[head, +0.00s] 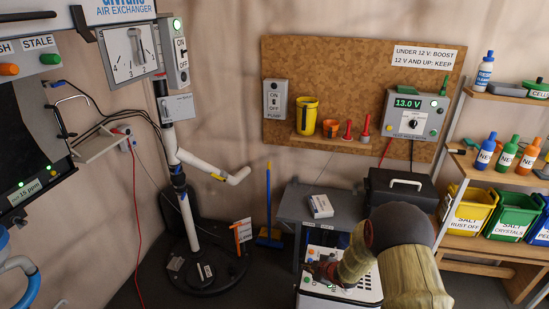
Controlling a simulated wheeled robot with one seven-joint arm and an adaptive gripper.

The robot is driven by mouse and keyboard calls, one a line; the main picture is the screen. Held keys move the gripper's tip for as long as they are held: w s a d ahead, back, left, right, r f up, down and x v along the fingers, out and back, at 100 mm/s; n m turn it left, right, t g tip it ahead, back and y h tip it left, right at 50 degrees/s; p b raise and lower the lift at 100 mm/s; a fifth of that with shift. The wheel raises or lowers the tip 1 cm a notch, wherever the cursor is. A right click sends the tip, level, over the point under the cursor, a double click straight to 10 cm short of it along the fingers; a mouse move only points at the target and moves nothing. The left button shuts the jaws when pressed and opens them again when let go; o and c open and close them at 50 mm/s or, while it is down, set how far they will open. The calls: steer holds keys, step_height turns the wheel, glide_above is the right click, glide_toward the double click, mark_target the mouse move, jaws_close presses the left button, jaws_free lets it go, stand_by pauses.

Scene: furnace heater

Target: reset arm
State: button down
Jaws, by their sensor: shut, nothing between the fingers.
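My arm reaches in from the bottom right. My gripper (317,267) is a small dark shape at its end, shut with nothing in it. It appears over the top of a white machine (340,299) with coloured buttons and a slotted grille. My arm hides part of that machine. I cannot tell whether the gripper touches the machine.
A grey bench (300,203) with a white box (320,206) and a black case (402,188) stands behind my arm. Shelves with bottles and coloured bins (516,214) are at right. A pipe stand (194,225) and blue broom (269,210) are left.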

mark_target(320, 293)
steer(key=s+d+f+m, duration=0.1)
steer(key=s, duration=0.1)
steer(key=s+d+f+m+g+h, duration=0.1)
steer(key=s+d+f, duration=0.1)
steer(key=s+d+f+g+h, duration=0.1)
steer(key=shift+s+d+f+m, duration=0.3)
steer(key=shift+s+f+m, duration=0.05)
steer(key=shift+s+m, duration=0.05)
steer(key=s+d+r+m+g+h, duration=0.3)
steer(key=s+d+r+m+g, duration=0.15)
steer(key=s+r, duration=0.45)
steer(key=s+a+r+m+t, duration=0.1)
steer(key=s+a+r+m, duration=0.1)
steer(key=s+r, duration=0.6)
steer(key=s+a+r+m+t+y, duration=0.1)
steer(key=s+a+r+m, duration=0.1)
steer(key=s+r, duration=0.7)
steer(key=s+a+r+m+t, duration=0.2)
steer(key=s+r, duration=0.6)
steer(key=r, duration=0.9)
steer(key=a, duration=0.2)
steer(key=shift+s+a+r, duration=0.2)
steer(key=shift+a+r, duration=0.1)
steer(key=shift+r, duration=0.05)
